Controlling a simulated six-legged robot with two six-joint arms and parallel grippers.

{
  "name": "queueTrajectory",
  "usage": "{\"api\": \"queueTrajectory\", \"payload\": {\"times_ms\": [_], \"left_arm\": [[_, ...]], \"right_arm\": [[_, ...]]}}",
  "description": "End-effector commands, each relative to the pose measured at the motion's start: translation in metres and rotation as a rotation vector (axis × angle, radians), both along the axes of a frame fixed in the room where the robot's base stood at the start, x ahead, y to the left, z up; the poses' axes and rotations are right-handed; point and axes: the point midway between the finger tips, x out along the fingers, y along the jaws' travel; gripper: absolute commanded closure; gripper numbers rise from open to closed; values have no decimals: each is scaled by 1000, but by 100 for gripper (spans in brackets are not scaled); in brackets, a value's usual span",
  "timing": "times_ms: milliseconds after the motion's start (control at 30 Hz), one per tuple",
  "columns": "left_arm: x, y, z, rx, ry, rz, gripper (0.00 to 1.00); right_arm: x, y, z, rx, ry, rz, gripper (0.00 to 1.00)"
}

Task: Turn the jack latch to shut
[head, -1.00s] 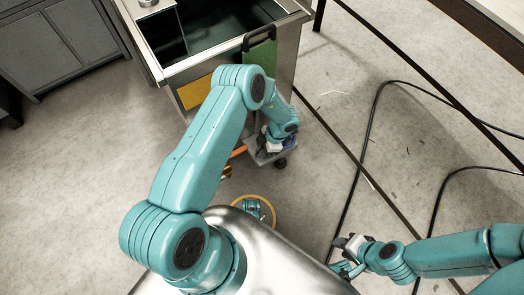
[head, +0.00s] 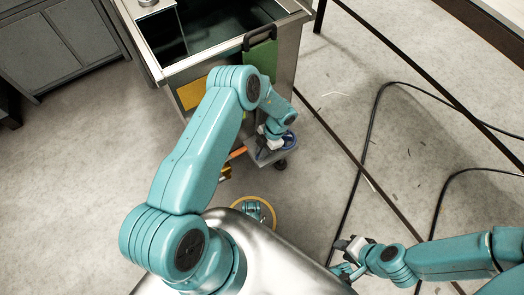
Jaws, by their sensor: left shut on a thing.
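My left gripper (head: 268,146) reaches down at the lower right corner of a metal cart (head: 285,95). It is shut on a small blue part, which I take for the jack latch (head: 291,142), low down above a caster. The wrist hides much of the hold, so the latch's exact angle cannot be told. My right gripper (head: 346,258) is low at the right, away from the cart. Its fingers are too small and dark to tell open from shut.
The cart carries an open dark bin (head: 215,45), a green panel (head: 262,55) and a yellow panel (head: 195,92). An orange bar (head: 238,152) sticks out below. Black cables (head: 362,150) lie on the floor at the right. Grey cabinets (head: 62,45) stand at the back left.

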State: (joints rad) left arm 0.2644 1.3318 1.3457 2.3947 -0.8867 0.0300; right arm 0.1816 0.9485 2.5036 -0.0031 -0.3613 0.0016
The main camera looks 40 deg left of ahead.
Motion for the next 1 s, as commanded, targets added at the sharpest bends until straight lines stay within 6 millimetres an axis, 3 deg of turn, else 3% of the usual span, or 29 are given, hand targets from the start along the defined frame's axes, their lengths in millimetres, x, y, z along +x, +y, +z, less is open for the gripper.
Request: {"api": "queueTrajectory", "payload": {"times_ms": [133,200,233,500,633,1000], "left_arm": [[0,0,0,0,1,4,100],[0,0,0,0,1,4,70],[0,0,0,1,1,3,64],[0,0,1,0,0,1,64],[4,-1,10,1,-1,1,64],[37,-14,97,1,-5,1,64]], "right_arm": [[0,0,0,0,0,0,64],[0,0,0,0,0,0,64],[0,0,0,0,0,0,64],[0,0,0,0,0,0,64],[-1,0,4,0,1,3,64],[-3,3,31,2,5,11,64]]}}
